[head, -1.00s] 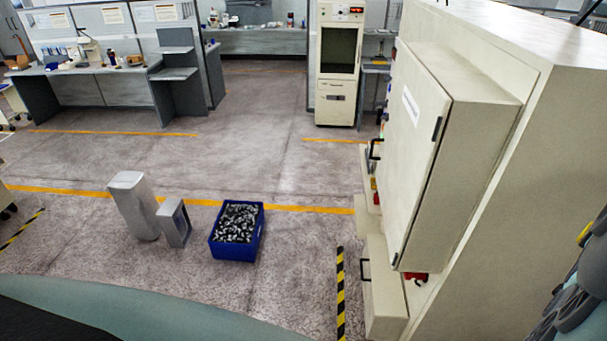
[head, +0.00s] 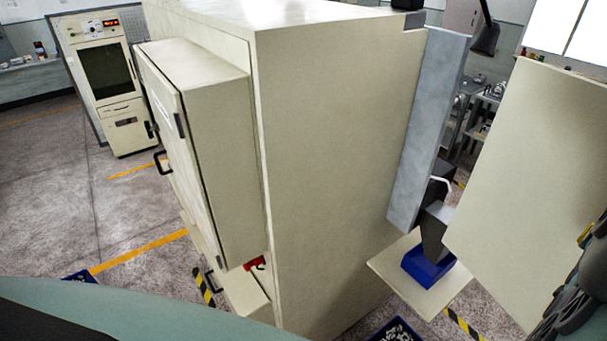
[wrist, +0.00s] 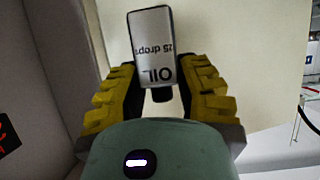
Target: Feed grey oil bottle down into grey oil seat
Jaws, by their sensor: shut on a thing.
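My gripper (wrist: 165,90) is shut on the grey oil bottle (wrist: 155,35) in the wrist view. Its yellow and black fingers stand on both sides of the bottle. The bottle has a silver-grey face with the dark print "OIL" and "25 drops", upside down in this view. A dark narrow end of it shows between the fingers. I cannot identify the grey oil seat in either view.
A large cream cabinet (head: 335,150) fills the middle of the head view. A cream panel (head: 535,170) stands to its right. Between them a blue bin (head: 427,268) sits on a low cream shelf (head: 398,267). Open floor (head: 45,190) lies at the left.

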